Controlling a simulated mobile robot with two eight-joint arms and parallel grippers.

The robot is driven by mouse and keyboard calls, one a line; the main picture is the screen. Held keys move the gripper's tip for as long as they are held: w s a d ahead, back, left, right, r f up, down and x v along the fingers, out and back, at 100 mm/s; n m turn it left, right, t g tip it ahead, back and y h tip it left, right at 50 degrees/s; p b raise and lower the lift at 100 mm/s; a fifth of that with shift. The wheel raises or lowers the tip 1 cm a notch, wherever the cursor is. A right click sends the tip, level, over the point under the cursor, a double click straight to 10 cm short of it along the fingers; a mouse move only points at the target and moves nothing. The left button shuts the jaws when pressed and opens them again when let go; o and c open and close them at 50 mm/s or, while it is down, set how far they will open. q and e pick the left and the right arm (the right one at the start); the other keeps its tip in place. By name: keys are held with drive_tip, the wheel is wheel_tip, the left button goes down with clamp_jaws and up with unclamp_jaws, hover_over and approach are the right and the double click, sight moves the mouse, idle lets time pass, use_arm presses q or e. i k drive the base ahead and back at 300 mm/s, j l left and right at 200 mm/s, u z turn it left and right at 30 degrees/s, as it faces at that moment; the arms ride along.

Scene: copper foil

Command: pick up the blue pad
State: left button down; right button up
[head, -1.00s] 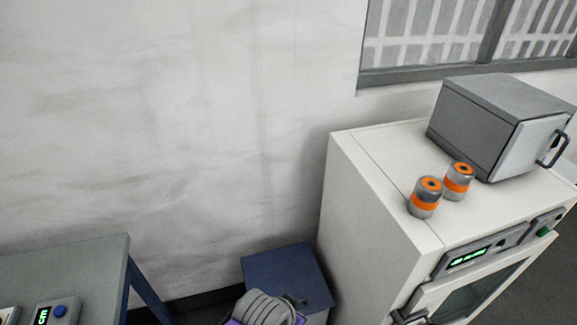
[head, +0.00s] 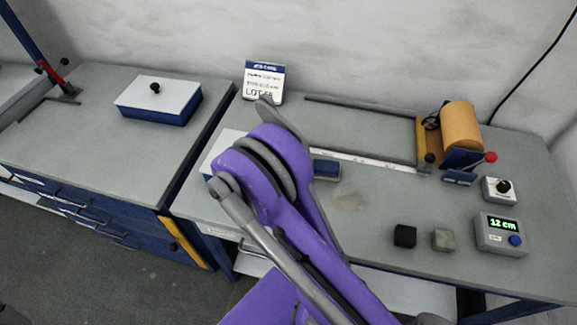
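A small dark blue block-like thing (head: 326,168) lies on the grey workbench (head: 370,200) just right of my purple arm, in the head view. It may be the blue pad; my arm hides its left part. My arm rises from the bottom middle and folds over the bench. I cannot make out the fingertips of either gripper.
A black cube (head: 405,236) and a grey-green cube (head: 443,240) sit near the front right, beside a display box (head: 502,236) reading 12 cm. A copper-coloured roll (head: 461,127) stands at the back right. A white-lidded blue box (head: 158,100) is on the left bench.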

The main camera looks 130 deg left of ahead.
sight(326, 169)
drive_tip(key=u, duration=4.15)
